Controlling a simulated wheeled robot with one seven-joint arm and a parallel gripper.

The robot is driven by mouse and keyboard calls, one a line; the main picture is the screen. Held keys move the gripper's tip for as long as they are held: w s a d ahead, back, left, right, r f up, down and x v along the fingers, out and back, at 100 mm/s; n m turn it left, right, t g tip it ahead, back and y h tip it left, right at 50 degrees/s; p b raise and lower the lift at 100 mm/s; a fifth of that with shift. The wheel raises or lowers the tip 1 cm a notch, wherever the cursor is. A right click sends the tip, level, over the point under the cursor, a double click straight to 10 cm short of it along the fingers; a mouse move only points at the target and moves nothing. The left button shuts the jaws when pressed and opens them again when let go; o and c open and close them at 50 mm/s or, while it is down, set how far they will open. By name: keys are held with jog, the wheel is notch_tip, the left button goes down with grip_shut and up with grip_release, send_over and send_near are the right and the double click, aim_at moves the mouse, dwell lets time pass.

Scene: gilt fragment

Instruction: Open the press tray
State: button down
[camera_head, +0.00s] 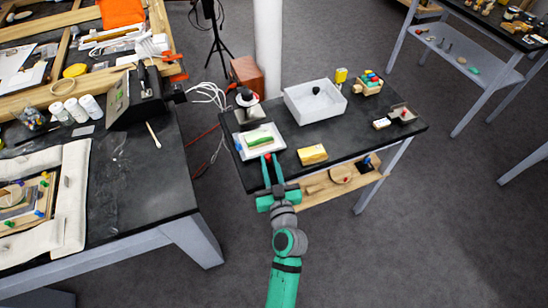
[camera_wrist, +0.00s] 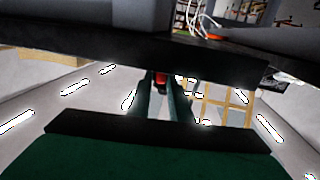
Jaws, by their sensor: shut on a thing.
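The press (camera_head: 248,116), with a black knob on top, stands at the left end of a dark table. The white press tray (camera_head: 278,151) is in front of it and holds a green and yellow piece (camera_head: 259,140). My gripper (camera_head: 270,164) is at the tray's front edge with its fingers pointing away from me. It is shut on a small red handle, which shows between the fingers in the wrist view (camera_wrist: 160,79). My fingers hide part of the handle, so how it joins the tray is not clear.
A yellow block (camera_head: 312,155) lies right of the tray. A white basin (camera_head: 315,102) and small toy-like items stand farther right. A wooden drawer or shelf (camera_head: 330,184) holding items is below the tabletop. A cluttered bench (camera_head: 140,190) is at left.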

jog(key=c, duration=1.6)
grip_release()
jog(key=v, duration=1)
jog(key=shift+s, duration=0.4)
jog(key=shift+f, duration=0.1)
